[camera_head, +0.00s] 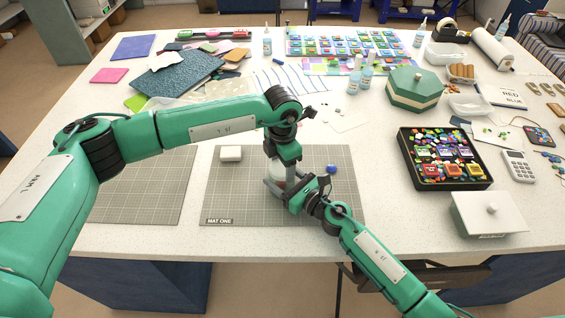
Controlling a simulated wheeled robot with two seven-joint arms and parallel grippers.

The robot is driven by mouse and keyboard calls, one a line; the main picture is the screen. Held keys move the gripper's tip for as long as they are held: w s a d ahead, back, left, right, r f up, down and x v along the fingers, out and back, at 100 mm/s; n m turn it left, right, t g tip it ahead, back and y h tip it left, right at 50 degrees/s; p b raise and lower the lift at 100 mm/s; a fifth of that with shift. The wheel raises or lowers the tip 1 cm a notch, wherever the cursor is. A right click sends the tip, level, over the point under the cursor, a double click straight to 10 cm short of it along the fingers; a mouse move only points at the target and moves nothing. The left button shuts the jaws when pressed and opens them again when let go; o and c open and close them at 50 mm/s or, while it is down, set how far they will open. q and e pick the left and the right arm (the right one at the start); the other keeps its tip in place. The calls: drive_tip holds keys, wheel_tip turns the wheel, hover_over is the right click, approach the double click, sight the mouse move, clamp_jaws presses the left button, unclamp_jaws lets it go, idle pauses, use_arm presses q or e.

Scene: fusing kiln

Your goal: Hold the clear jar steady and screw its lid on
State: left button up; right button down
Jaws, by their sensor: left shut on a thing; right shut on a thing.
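The clear jar (278,178) stands on the grey gridded mat marked MAT ONE (225,190), mostly hidden by my two grippers. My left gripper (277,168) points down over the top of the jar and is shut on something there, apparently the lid. The lid itself is hidden, so I cannot tell how it sits on the jar. My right gripper (277,189) reaches in from the lower right and is shut on the jar at its side, low over the mat.
A black tray of colourful pieces (405,160), a lidded white box (465,220) and a green octagonal box (414,101) stand to the right. The mat's front is clear.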

use_arm(q)
drive_tip(key=o, duration=1.1)
drive_tip(key=shift+r, duration=2.25)
drive_tip(key=shift+r, duration=0.1)
drive_tip(key=shift+c, duration=0.2)
drive_tip(key=r+n, duration=0.1)
drive_tip(key=n, duration=0.1)
drive_tip(key=r+n, duration=0.1)
drive_tip(key=n, duration=0.1)
drive_tip(key=shift+n, duration=0.3)
drive_tip(key=shift+r+n, duration=0.35)
drive_tip(key=shift+n, duration=0.45)
drive_tip(key=shift+r+n, duration=0.3)
drive_tip(key=shift+n, duration=0.5)
drive_tip(key=shift+f, duration=0.1)
